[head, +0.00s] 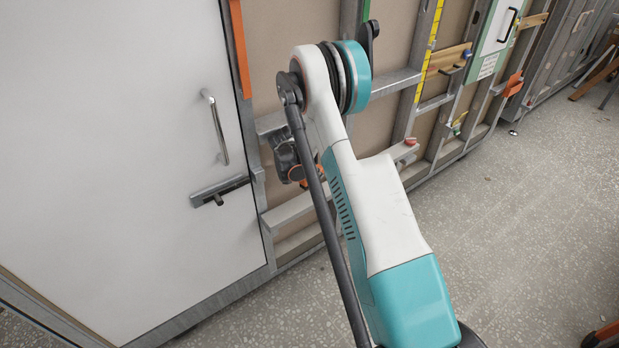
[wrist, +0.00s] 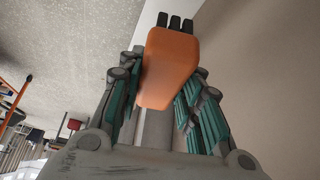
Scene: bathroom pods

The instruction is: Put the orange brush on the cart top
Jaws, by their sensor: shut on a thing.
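The orange brush (wrist: 170,68) sits between the fingers of my gripper (wrist: 160,82) in the wrist view, with dark bristle-like ends at its far side. The fingers are shut on its two sides. In the head view my gripper (head: 288,160) is partly hidden behind my arm, close to the wall frame's rails. A bit of orange (head: 296,172) shows there, probably the brush. I cannot make out a cart top in either view.
A white door (head: 110,130) with a metal handle (head: 216,128) is at the left. A metal-framed wall (head: 395,85) with ledges runs to the upper right; a red-tipped object (head: 410,142) lies on one ledge. Speckled floor (head: 520,210) is open at the right.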

